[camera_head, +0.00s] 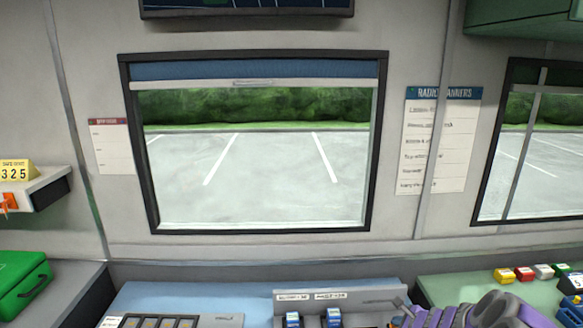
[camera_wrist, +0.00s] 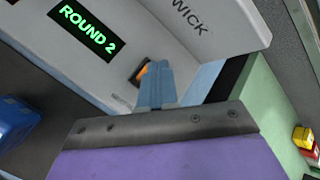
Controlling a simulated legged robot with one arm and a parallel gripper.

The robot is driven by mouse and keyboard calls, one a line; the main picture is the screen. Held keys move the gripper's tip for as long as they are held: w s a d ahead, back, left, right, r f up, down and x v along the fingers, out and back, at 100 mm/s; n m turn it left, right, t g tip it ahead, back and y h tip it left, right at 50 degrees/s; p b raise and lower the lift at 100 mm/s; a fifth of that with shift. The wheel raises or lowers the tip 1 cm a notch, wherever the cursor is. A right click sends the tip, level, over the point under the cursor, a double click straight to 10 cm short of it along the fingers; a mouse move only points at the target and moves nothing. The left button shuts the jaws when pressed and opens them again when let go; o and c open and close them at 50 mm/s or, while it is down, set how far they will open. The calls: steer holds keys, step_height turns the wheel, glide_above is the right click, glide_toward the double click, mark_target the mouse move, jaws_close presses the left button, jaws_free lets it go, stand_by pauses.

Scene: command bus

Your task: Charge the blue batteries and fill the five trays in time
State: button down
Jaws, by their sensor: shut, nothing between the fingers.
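In the head view, two blue batteries (camera_head: 292,319) (camera_head: 333,317) stand in a grey labelled unit (camera_head: 375,295) at the bottom centre. A grey tray-like panel with yellowish slots (camera_head: 165,322) is cut off at the bottom left. My gripper (camera_wrist: 155,70) is shut and empty in the wrist view. Its tips are in front of a dark switch with an orange part (camera_wrist: 138,75), partly hidden; I cannot tell whether they touch. A panel beside it has a green "ROUND 2" display (camera_wrist: 85,32). A blue block (camera_wrist: 15,122) is at the left edge.
A green counter (camera_head: 440,290) at the right carries several small coloured boxes, including a red one (camera_head: 524,273). A green case (camera_head: 22,285) lies on the left counter. The wall with a window (camera_head: 255,150) stands behind the blue worktop (camera_head: 225,292).

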stand_by(0.4)
steer(key=shift+r+p, duration=0.5)
steer(key=shift+r, duration=0.05)
step_height(320, 180, up, 6)
steer(key=p, duration=0.5)
stand_by(0.6)
